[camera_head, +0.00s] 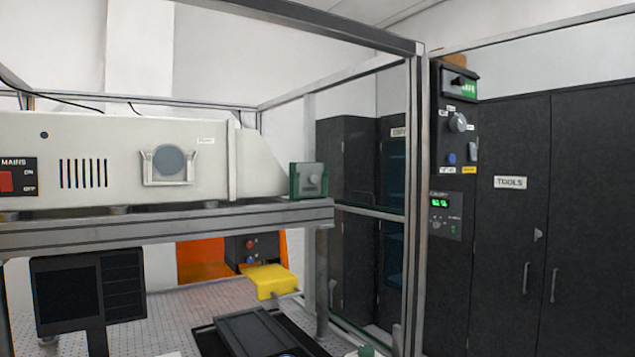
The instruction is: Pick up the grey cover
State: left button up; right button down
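A round grey disc (170,162), which looks like the grey cover, sits in a pale bracket (148,180) on the front of the long white instrument housing (100,130). I cannot tell for certain which one is the cover. Neither of my grippers is in view.
The housing rests on a metal beam (190,222). A frame post (413,200) carries a control box (446,215) at right. A green-edged block (308,180) sits at the beam's end. Below are a dark monitor (90,290), a yellow block (271,281) and a perforated table (180,315).

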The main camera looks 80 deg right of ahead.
aim_at(311, 173)
jog(key=z, duration=2.4)
jog(key=i+l+u, duration=0.35)
jog(key=i+l, duration=0.05)
jog(key=i, duration=0.05)
